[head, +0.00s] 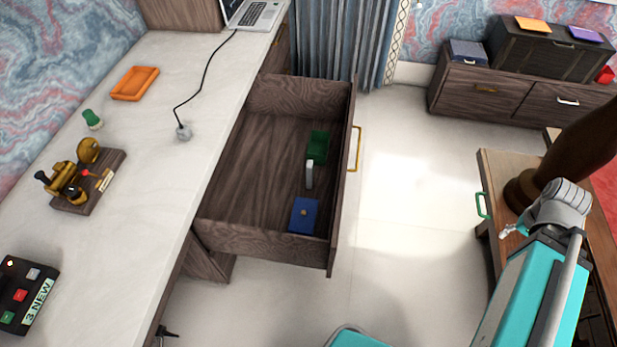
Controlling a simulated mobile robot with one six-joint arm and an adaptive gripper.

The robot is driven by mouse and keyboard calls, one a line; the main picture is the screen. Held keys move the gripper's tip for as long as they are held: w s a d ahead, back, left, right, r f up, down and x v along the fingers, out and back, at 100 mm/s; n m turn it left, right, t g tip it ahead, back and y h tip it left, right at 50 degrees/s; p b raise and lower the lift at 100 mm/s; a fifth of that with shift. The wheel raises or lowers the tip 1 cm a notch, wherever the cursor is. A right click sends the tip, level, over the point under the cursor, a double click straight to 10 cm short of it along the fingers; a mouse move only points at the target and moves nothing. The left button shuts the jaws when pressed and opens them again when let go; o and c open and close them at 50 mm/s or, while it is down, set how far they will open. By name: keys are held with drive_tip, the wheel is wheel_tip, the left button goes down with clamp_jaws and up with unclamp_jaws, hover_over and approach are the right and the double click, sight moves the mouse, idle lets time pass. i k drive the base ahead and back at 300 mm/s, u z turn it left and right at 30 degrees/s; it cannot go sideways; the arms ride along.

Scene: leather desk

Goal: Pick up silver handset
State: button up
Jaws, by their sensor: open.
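A slim, pale silver-grey piece (309,174) stands in the open desk drawer, between a green item and a blue item. It looks like the silver handset, but it is too small to be sure. My gripper (508,232) shows only in part at the right, beside my teal arm, well away from the drawer and apart from the pale piece. It is open, with nothing seen in it; much of it is hidden.
The drawer (240,238) also holds a green item (317,147) and a blue box (303,215). The desk (150,200) carries an orange tray (135,83), a telegraph-like device (80,180) and a corded grey piece (183,132). A wooden cabinet (500,165) stands right; floor between is clear.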

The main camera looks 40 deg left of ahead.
sight(310, 165)
drive_tip(key=u, duration=0.05)
drive_tip(key=k, duration=0.85)
drive_tip(key=u, duration=0.5)
drive_tip(key=i, duration=1)
